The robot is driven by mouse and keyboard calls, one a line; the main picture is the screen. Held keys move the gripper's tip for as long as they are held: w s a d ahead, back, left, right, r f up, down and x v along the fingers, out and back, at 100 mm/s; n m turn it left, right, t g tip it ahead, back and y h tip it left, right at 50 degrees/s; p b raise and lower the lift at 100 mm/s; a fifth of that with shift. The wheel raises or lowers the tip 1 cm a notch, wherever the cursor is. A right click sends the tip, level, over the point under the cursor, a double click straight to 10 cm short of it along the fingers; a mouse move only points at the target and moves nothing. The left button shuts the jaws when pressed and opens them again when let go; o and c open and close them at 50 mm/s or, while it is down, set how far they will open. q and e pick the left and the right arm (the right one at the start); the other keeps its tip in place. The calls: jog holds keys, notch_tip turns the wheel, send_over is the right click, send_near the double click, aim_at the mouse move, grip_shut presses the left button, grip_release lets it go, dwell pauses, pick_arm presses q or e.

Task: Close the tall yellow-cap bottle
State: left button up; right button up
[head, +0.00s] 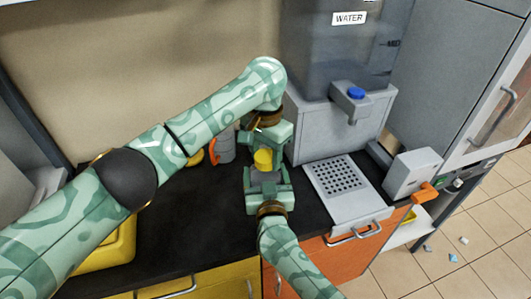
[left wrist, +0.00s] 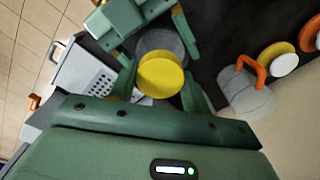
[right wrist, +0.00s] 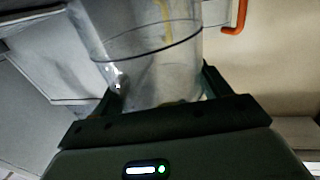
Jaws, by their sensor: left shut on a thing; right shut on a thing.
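The yellow cap (head: 263,157) sits at the top of the tall bottle (head: 264,177), between my two grippers. In the left wrist view the cap (left wrist: 160,76) is between the fingers of my left gripper (head: 266,141), which is shut on it. The grey bottle (left wrist: 160,42) shows just behind the cap. My right gripper (head: 267,188) is shut on the clear bottle body (right wrist: 150,60), low in the right wrist view. The bottle looks roughly upright. The join between cap and neck is hidden, so I cannot tell whether the cap is seated.
A grey water dispenser (head: 310,130) with a blue knob (head: 356,93) and perforated drip tray (head: 340,178) stands right of the grippers. A grey container with an orange handle (head: 223,146) stands close at left. A yellow bin (head: 110,245) is at front left.

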pick_arm(q)
jog(key=m, duration=1.2)
jog(key=shift+m, duration=0.3)
jog(key=m, duration=0.6)
jog(key=shift+w, duration=0.1)
jog(key=m, duration=0.5)
jog(key=o, duration=1.2)
jog(key=shift+c, duration=0.2)
notch_tip(320, 180, up, 12)
pick_arm(e)
jog(key=o, duration=1.9)
